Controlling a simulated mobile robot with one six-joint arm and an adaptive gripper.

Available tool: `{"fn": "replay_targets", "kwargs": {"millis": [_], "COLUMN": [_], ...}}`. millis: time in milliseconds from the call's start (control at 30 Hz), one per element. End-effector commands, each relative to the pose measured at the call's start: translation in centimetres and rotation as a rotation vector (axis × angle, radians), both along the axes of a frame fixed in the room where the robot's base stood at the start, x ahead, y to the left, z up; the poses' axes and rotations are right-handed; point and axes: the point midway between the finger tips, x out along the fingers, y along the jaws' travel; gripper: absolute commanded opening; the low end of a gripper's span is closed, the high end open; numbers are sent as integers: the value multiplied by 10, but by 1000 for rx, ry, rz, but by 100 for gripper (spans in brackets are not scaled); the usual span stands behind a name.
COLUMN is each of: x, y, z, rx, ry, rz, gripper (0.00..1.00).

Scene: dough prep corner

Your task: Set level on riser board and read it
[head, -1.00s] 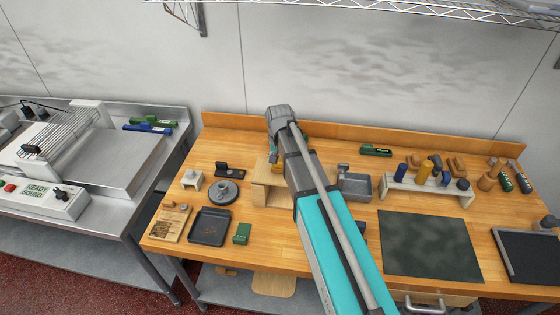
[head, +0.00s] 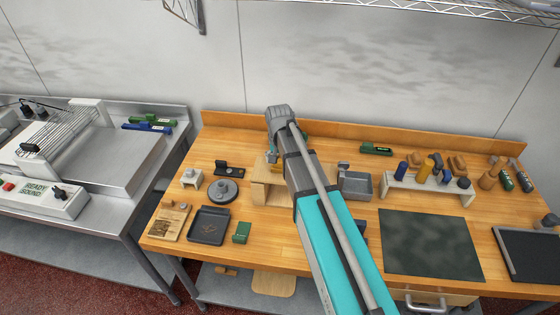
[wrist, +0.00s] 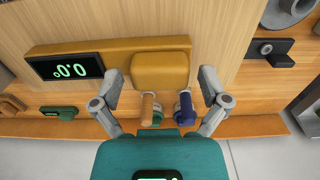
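My gripper (wrist: 160,82) is open, one finger on each side of the pad, with visible gaps and nothing held. In the head view the riser board (head: 260,192) stands left of my arm, and my arm hides most of the level.
An orange peg (wrist: 147,108) and a blue peg (wrist: 185,110) show beyond the level between my fingers. The dark mat (head: 432,245) is bare.

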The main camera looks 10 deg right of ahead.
Motion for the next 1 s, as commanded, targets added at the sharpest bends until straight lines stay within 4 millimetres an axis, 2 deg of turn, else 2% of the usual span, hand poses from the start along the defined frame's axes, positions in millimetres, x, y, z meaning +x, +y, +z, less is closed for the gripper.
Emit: {"fn": "replay_targets", "kwargs": {"millis": [433,1000], "x": [0,0], "y": [0,-1], "z": [3,34], "rx": [0,0], "ry": [0,0], "rz": [0,-1], "gripper": [100,100]}}
